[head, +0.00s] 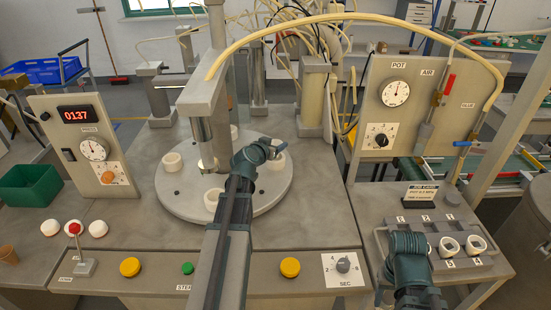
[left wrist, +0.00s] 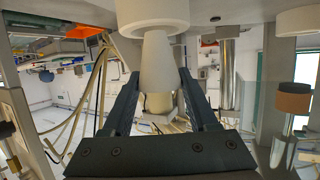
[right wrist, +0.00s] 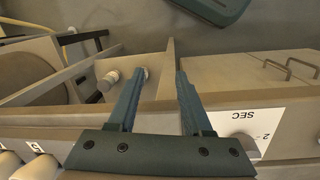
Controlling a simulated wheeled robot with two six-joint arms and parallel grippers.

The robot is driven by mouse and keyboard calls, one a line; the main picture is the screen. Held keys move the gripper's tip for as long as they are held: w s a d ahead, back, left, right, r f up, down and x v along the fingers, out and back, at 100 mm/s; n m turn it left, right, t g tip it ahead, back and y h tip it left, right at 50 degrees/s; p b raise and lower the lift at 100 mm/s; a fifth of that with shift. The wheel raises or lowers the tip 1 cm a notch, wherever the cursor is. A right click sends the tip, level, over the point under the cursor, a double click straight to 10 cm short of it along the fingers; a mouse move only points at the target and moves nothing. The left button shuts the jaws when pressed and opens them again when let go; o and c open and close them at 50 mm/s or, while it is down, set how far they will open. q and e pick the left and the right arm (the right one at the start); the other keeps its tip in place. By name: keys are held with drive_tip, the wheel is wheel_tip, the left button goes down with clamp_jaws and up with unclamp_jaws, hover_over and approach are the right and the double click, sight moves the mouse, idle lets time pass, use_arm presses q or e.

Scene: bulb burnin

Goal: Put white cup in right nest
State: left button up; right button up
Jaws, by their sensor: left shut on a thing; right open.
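My left gripper (head: 272,150) is over the right side of the round turntable (head: 180,195). In the left wrist view, my left gripper (left wrist: 158,85) is shut on a pale, tapered white cup (left wrist: 156,58). The cup's narrow end lies against a white ring-shaped nest (left wrist: 152,15); I cannot tell whether it is seated. Other white nests show at the left (head: 172,162) and front (head: 213,199) of the turntable. My right gripper (head: 408,243) is open and empty, also in the right wrist view (right wrist: 155,75).
A press column (head: 217,60) and its ram (head: 206,150) stand just left of my left gripper. A slotted rack (head: 440,266) with white rings is at the right. White pieces (head: 75,228), a red-knobbed lever (head: 77,245) and a green bin (head: 28,184) are at left.

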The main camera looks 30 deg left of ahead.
use_arm(q)
wheel_tip(320, 180, down, 4)
drive_tip(key=b, duration=0.3)
drive_tip(key=shift+r+b, duration=0.15)
drive_tip(key=shift+b, duration=0.25)
drive_tip(key=o, duration=1.3)
drive_tip(key=shift+r, duration=0.2)
drive_tip(key=p+v, duration=0.4)
drive_tip(key=v, duration=0.8)
